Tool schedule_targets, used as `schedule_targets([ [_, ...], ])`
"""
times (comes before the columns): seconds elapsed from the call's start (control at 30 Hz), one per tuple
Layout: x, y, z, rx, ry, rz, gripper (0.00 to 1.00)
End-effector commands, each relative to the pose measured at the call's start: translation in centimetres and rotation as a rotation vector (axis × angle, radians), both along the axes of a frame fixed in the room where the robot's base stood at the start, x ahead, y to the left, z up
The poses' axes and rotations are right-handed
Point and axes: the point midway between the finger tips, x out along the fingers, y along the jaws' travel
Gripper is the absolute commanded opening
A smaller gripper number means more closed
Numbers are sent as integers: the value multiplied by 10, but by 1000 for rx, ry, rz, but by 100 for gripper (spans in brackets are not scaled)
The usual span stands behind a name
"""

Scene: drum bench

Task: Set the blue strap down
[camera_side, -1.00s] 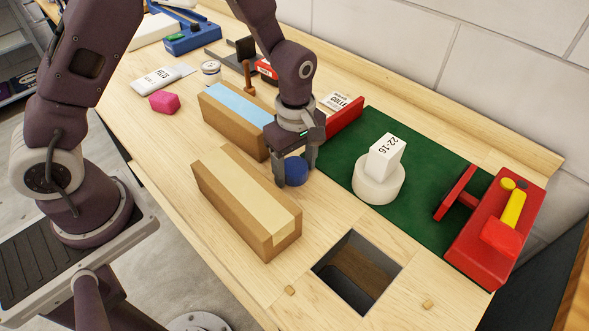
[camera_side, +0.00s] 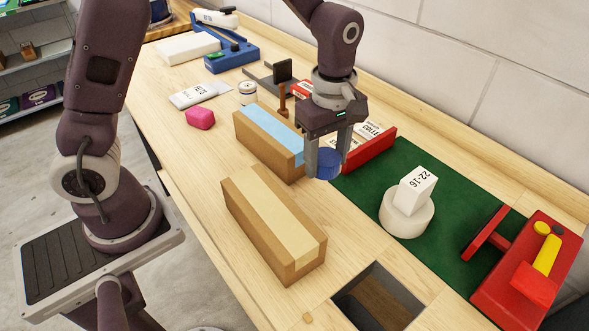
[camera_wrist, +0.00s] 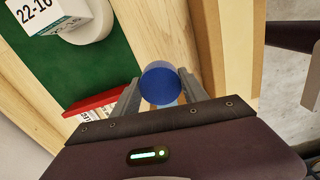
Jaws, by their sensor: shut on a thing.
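The blue strap (camera_side: 328,164) looks like a round, rolled-up blue piece. My gripper (camera_side: 325,168) is shut on it, with one finger on each side, over the bench between the two brown boxes and the green mat. The wrist view shows the blue strap (camera_wrist: 160,83) between the fingertips of my gripper (camera_wrist: 161,88), its round face toward the camera. I cannot tell whether its underside touches the bench.
A brown box with a blue top strip (camera_side: 268,140) stands just left of my gripper. Another brown box (camera_side: 272,225) stands in front. A red upright plate (camera_side: 370,150) is close on the right. The green mat (camera_side: 445,185) holds a white round block (camera_side: 406,215) under a labelled white box (camera_side: 416,188). A square opening (camera_side: 378,298) lies in front.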

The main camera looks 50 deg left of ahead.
Motion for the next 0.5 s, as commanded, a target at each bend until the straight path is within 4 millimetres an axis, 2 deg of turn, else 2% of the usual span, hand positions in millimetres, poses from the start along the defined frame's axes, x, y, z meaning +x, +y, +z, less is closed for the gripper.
schedule_targets([
  [0.17, 1, 0, 12, 0, -4, 0, 11],
  [0.37, 1, 0, 56, -2, -6, 0, 11],
  [0.5, 0, 28, 55, -7, 3, 6, 11],
])
